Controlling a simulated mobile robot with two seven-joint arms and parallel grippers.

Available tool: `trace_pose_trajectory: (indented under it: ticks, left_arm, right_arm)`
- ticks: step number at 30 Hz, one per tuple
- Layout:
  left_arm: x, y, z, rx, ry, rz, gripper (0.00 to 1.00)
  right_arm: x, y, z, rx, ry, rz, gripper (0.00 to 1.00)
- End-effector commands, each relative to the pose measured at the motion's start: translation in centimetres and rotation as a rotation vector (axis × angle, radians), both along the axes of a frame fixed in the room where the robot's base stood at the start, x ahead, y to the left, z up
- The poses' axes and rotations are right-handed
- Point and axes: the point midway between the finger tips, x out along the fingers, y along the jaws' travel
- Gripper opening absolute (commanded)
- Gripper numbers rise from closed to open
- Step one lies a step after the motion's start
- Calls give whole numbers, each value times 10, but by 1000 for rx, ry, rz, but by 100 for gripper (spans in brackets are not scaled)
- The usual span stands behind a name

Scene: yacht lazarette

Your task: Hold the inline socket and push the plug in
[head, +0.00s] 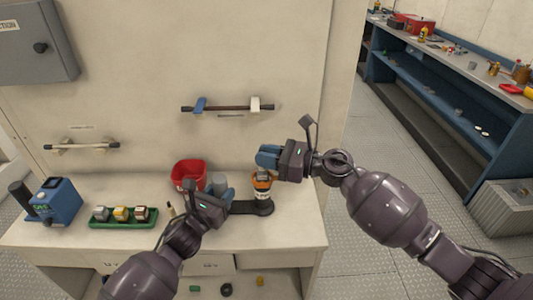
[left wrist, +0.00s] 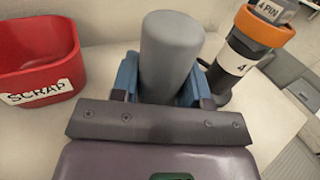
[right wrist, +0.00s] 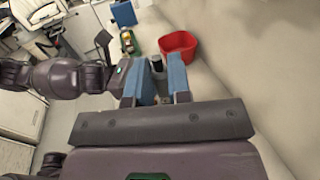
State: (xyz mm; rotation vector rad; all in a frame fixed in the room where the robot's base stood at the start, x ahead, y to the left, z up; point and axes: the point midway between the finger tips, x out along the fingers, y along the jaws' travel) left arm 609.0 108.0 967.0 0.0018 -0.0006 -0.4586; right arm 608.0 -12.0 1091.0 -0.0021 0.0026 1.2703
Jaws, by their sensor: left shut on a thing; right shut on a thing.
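The inline socket (head: 263,196) is a dark upright body with an orange ring and a white "4" label, also in the left wrist view (left wrist: 236,66). A grey plug marked "4 PIN" (left wrist: 273,10) is at the orange ring's mouth; how deep it sits cannot be told. My left gripper (head: 222,192) is shut on an upright grey cylinder (left wrist: 171,55) left of the socket. A dark base (head: 250,208) runs between cylinder and socket. In the right wrist view, the right fingers (right wrist: 155,80) largely hide the plug.
A red SCRAP bin (head: 190,174) stands behind the left gripper. A green tray (head: 120,222) with three connectors and a blue device (head: 58,203) stand at left on the bench. Handles (head: 228,108) are fixed on the wall. Bench right of the socket is clear.

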Motion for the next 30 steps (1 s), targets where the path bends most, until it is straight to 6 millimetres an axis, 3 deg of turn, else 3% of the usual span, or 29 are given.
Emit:
trace_pose_trajectory:
  ticks: [30]
  left_arm:
    - [0,0,-1,1,0,0,8]
  right_arm:
    - [0,0,-20,0,0,-1,0]
